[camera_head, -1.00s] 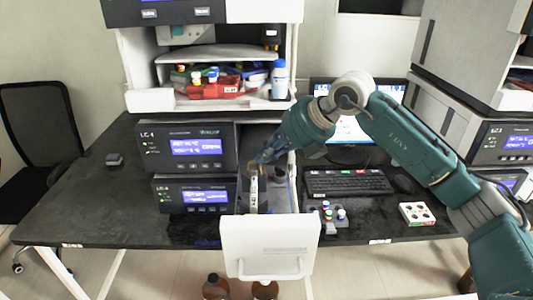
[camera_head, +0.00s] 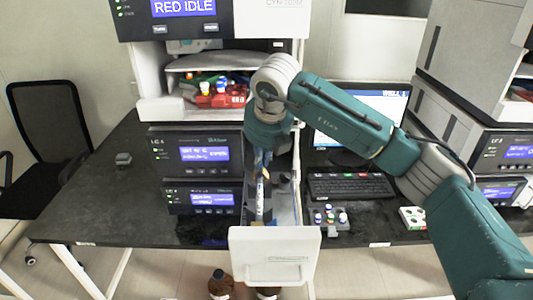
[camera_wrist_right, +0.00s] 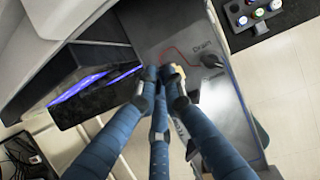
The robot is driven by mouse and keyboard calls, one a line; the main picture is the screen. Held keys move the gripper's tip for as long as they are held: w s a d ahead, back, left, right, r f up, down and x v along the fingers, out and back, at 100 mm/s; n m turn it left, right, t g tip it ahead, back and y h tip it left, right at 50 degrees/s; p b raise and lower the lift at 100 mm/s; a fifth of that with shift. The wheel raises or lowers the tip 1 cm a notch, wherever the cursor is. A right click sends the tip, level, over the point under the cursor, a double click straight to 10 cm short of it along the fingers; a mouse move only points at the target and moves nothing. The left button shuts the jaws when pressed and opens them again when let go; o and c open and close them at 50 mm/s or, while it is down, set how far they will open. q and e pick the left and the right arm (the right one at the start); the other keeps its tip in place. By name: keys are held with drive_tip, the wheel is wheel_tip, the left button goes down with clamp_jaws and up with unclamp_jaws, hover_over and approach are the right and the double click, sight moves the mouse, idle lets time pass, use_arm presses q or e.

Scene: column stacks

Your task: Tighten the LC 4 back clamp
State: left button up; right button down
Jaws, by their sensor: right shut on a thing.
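The LC 4 unit (camera_head: 190,152) shows its blue screen in the head view. To its right, a narrow pull-out compartment with a white front panel (camera_head: 275,258) stands open. My right gripper (camera_wrist_right: 163,75) points down into this compartment. Its blue fingers are closed together at the tips in the right wrist view, beside a tan piece (camera_wrist_right: 178,73). The clamp itself is mostly hidden by the fingers, and I cannot tell its angle. A slim column with a pale label (camera_head: 265,190) stands below the gripper in the head view. My left gripper is not in view.
A second blue-screen unit (camera_head: 200,201) sits under LC 4. A keyboard (camera_head: 350,186) and a rack of coloured-cap vials (camera_head: 331,219) lie right of the compartment. A red tray (camera_head: 220,100) is on the shelf above. Brown bottles (camera_head: 220,284) stand below the desk.

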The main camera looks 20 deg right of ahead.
drive_tip(key=h, duration=0.1)
drive_tip(key=a+h, duration=0.1)
drive_tip(key=shift+w+a+n+g+h, duration=0.25)
drive_tip(key=shift+a+n+g+h, duration=0.05)
drive_tip(key=h, duration=0.1)
drive_tip(key=a+h, duration=0.1)
drive_tip(key=shift+w+a+f+g+h, duration=0.1)
drive_tip(key=shift+w+f+g+h, duration=0.1)
drive_tip(key=shift+g+h, duration=0.1)
drive_tip(key=shift+w+a+f+n+g+h+b, duration=0.15)
drive_tip(key=shift+a+f+n+h+b, duration=0.1)
drive_tip(key=shift+h, duration=0.3)
drive_tip(key=shift+s+a+f+n+g+h+b, duration=0.15)
drive_tip(key=shift+a+n+h, duration=0.1)
drive_tip(key=shift+h, duration=0.3)
drive_tip(key=shift+w+a+f+h+b, duration=0.2)
drive_tip(key=shift+a+f+h+b, duration=0.15)
drive_tip(key=shift+h, duration=0.55)
drive_tip(key=shift+n+h, duration=0.3)
drive_tip(key=c, duration=1.8)
unclamp_jaws()
drive_tip(key=shift+c, duration=0.2)
